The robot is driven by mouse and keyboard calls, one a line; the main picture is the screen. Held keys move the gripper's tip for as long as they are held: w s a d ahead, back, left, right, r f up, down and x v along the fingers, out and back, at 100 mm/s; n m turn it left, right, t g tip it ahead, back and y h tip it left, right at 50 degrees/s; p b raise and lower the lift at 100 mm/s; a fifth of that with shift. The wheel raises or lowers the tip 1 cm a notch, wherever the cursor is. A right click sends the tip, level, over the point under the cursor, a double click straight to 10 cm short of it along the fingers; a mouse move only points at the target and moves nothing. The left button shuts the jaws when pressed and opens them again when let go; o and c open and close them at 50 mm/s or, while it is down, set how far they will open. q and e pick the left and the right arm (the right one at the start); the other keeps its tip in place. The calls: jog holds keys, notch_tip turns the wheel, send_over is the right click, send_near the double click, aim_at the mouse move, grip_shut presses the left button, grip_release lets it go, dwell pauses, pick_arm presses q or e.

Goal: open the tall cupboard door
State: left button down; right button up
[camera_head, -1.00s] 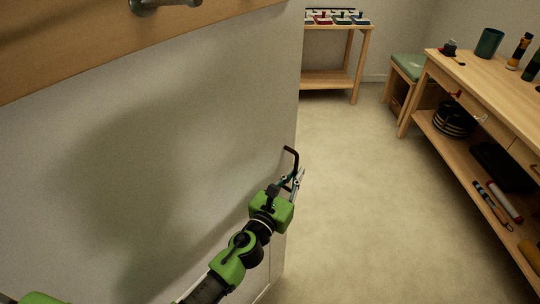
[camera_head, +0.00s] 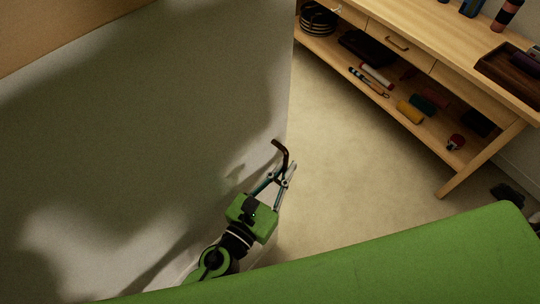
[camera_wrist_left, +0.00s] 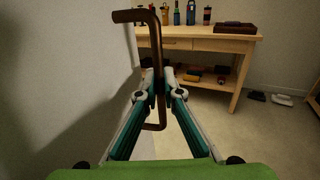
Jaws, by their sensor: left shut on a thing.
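A large pale grey panel, the cupboard door (camera_head: 150,130), fills the left of the head view; it also shows at the left of the left wrist view (camera_wrist_left: 60,70). A dark brown bar handle (camera_head: 281,148) stands out near its right edge. My left gripper (camera_head: 283,180) is shut on the handle's upright bar, which shows between the fingertips in the left wrist view (camera_wrist_left: 160,88). The handle's upper bend and lower end stick out past the fingers. The door's hinge side and the cupboard's inside are not visible. My right gripper is not in view.
A wooden workbench (camera_head: 430,68) with drawers stands beyond the door. Its lower shelf holds rolls and tools, and a dark tray (camera_head: 510,75) is on top. Pale floor (camera_head: 350,165) lies clear between door and bench. Dark shoes (camera_head: 508,195) are at the right.

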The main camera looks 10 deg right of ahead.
pick_arm(q)
jog(key=shift+s+d, duration=0.2)
jog(key=shift+s, duration=0.15)
jog(key=c, duration=2.2)
grip_release()
jog(key=v, duration=1.2)
jog(key=shift+a, duration=0.1)
jog(key=shift+w, duration=0.1)
